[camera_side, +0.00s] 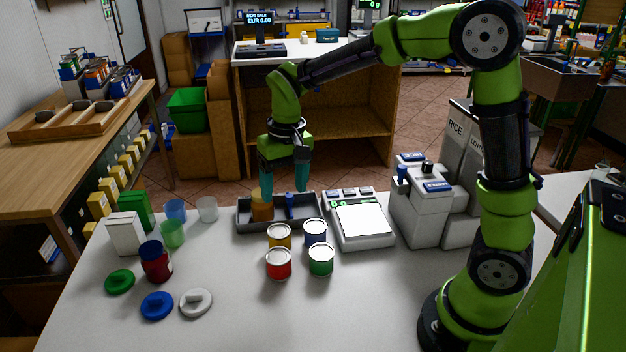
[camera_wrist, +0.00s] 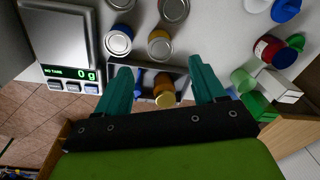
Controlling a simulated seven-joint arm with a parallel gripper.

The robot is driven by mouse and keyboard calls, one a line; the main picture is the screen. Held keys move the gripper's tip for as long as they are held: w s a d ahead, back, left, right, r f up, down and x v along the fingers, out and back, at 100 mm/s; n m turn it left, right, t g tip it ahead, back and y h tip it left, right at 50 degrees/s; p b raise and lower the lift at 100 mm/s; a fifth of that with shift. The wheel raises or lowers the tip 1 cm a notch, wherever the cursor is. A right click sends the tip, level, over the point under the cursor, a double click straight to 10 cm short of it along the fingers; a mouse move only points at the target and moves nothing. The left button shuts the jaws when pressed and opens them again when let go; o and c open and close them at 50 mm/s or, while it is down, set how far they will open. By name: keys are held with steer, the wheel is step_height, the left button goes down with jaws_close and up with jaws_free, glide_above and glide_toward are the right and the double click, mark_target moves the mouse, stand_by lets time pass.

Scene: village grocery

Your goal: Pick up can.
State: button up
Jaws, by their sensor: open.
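Several cans stand upright in a cluster on the white counter in the side view: a yellow can (camera_side: 279,238), a blue can (camera_side: 315,233), a red can (camera_side: 278,265) and a green can (camera_side: 321,262). In the wrist view the blue can (camera_wrist: 118,42) and yellow can (camera_wrist: 160,46) show beyond the fingertips; two more can tops are cut by the upper edge. My gripper (camera_side: 284,190) points down above the grey tray, behind the cans. Its teal fingers are open and empty, also in the wrist view (camera_wrist: 160,75), and touch no can.
The grey tray (camera_side: 245,225) holds an amber jar (camera_side: 262,206) and a blue item (camera_side: 290,206). A scale (camera_side: 362,236) stands right of the cans. Left are cups, boxes, a dark red jar (camera_side: 155,262) and lids. The counter front is clear.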

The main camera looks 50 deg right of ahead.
mark_target(279, 231)
steer(key=shift+m+g, duration=0.3)
steer(key=shift+m, duration=0.1)
steer(key=f, duration=0.3)
steer(key=w+f, duration=0.1)
steer(key=f, duration=0.3)
steer(key=w+f, duration=0.1)
steer(key=f, duration=0.3)
steer(key=shift+w+d, duration=0.2)
steer(key=shift+d, duration=0.15)
steer(key=shift+w+f, duration=0.2)
steer(key=shift+f, duration=1.2)
steer(key=shift+w+f, duration=0.15)
steer(key=shift+f, duration=1.2)
